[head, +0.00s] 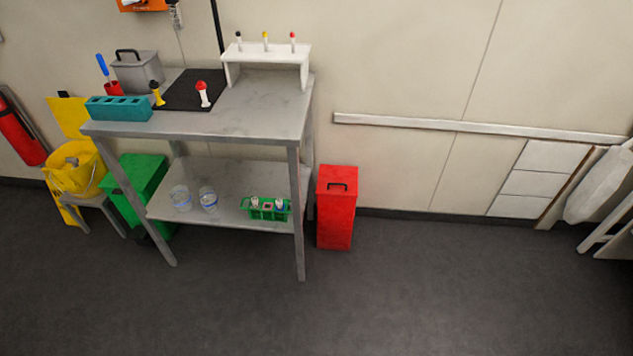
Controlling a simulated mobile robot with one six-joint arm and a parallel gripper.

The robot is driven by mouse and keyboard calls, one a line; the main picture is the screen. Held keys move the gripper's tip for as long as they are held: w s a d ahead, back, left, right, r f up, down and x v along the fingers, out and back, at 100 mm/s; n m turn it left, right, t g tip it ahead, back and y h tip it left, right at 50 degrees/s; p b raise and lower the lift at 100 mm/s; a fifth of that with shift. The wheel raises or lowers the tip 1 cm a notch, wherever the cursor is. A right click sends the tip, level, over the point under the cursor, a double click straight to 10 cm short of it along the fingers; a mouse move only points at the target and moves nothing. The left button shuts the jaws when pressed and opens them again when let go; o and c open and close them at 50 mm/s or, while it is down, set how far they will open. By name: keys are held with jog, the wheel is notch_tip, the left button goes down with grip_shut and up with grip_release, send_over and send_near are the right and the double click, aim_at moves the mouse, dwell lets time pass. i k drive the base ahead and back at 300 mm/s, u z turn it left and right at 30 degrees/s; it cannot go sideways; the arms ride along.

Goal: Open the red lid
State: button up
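A tall red bin (336,217) stands on the floor against the wall, just right of the grey metal table. Its red lid (337,183) lies flat and closed on top, with a dark handle (338,186) near the middle. Nothing covers the lid in this view. My gripper does not show in the head view.
The metal table (240,124) carries a white rack (268,54) and a teal block (119,108). Its lower shelf (225,180) holds beakers and a green rack (265,209). A green bin (143,174) stands left. Floor (400,290) in front and right is clear.

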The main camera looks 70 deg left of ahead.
aim_at(334, 180)
jog(key=u, duration=0.3)
jog(key=k, duration=0.2)
jog(key=u, duration=2.95)
jog(key=k, duration=0.65)
jog(key=z, duration=0.15)
jog(key=i, duration=0.7)
jog(key=z, duration=0.1)
